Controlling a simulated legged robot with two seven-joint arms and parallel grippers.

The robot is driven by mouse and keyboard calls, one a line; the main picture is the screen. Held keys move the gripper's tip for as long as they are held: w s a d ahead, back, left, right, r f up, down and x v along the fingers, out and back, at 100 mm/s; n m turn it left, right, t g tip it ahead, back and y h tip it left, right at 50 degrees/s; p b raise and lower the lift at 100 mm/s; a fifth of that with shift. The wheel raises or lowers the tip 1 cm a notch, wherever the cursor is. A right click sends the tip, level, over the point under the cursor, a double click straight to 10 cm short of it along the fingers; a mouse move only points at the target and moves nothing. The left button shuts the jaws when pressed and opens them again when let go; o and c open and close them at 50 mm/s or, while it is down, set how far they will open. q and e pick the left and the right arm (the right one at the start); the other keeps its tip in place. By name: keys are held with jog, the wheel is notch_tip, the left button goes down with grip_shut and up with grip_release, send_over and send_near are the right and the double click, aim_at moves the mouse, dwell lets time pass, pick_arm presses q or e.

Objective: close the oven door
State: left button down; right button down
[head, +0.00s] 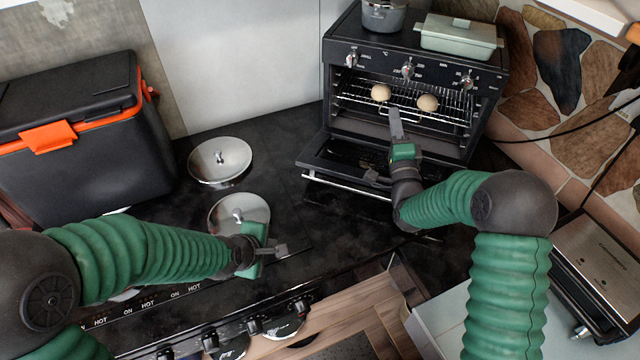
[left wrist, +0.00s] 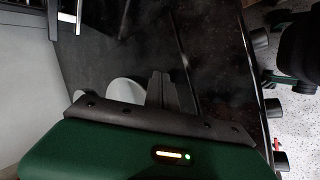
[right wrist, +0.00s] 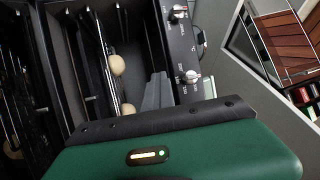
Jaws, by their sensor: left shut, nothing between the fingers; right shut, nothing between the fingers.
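The black oven (head: 420,60) stands at the back right of the counter, its front toward me. Its door (head: 345,180) is open, folded down, with a silver handle bar along its front edge. Two round bread rolls (head: 381,92) (head: 427,103) sit on the wire rack inside. My right gripper (head: 396,122) is shut and empty, in front of the oven opening and above the open door. In the right wrist view its fingers (right wrist: 157,92) point toward the rack and the knob panel. My left gripper (head: 280,249) is shut and empty over the stovetop, left of the oven door and apart from it.
Two silver lids (head: 219,160) (head: 238,215) lie on the black stovetop beside my left gripper. A black cooler with orange trim (head: 80,140) stands at the left. A pot (head: 383,14) and a pale green dish (head: 458,36) are on the oven top. A metal appliance (head: 600,270) is at the right.

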pick_arm(q)
jog(key=w+d+n, duration=0.1)
jog(key=n, duration=0.1)
jog(key=w+d+r+n+t+h, duration=0.1)
jog(key=w+d+n, duration=0.1)
jog(key=n, duration=0.1)
jog(key=w+d+n, duration=0.1)
jog(key=d+n, duration=0.1)
jog(key=shift+w+d+r+n+t, duration=0.25)
jog(key=shift+n+t, duration=0.15)
jog(key=w+d+r+n, duration=0.1)
jog(key=n, duration=0.1)
jog(key=w+d+r+n+t+h, duration=0.1)
jog(key=w+n, duration=0.1)
jog(key=n, duration=0.1)
jog(key=w+d+r+n+t, duration=0.1)
jog(key=n, duration=0.2)
jog(key=shift+w+d+r, duration=0.15)
jog(key=shift+r, duration=0.05)
jog(key=x, duration=0.9)
jog(key=shift+w+d+f, duration=0.1)
jog(key=shift+w+d, duration=0.15)
jog(key=shift+d, duration=0.05)
pick_arm(e)
jog(key=shift+s+r, duration=0.1)
pick_arm(q)
jog(key=shift+a, duration=0.1)
